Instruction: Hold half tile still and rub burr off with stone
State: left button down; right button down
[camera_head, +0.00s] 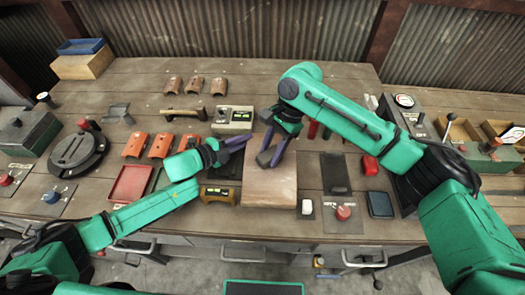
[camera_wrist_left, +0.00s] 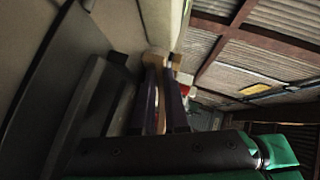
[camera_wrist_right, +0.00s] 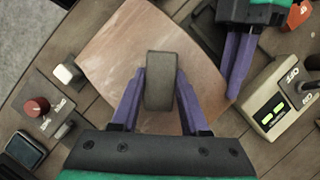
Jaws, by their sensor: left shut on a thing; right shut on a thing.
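A broad pinkish-brown tile-like piece (camera_head: 270,190) lies at the front middle of the bench; it also shows in the right wrist view (camera_wrist_right: 115,55). I take it as the half tile; no burr can be made out. My left gripper (camera_head: 245,141) is at its back left corner, with its fingers close together; its contact is hard to see. In the left wrist view the fingers (camera_wrist_left: 162,125) close on a thin pale edge. My right gripper (camera_head: 265,162) is above the piece, shut on a dark grey block, the stone (camera_wrist_right: 160,80). Whether the stone touches the surface is unclear.
Orange curved tiles (camera_head: 162,145) and a red tray (camera_head: 130,184) lie left. A box with a green display (camera_head: 233,118) stands behind the left gripper. A dark pad (camera_head: 335,173), a red knob (camera_head: 343,212) and a small white block (camera_head: 306,207) lie close right.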

aim_at(279, 163)
pick_arm(q)
jog(key=shift+f, duration=0.1)
pick_arm(e)
jog(key=shift+d, duration=1.6)
jog(key=shift+d+r, duration=0.1)
jog(key=shift+d, duration=0.05)
notch_tip(279, 163, up, 8)
pick_arm(q)
jog(key=c, duration=0.9)
grip_release()
jog(key=shift+o, duration=0.2)
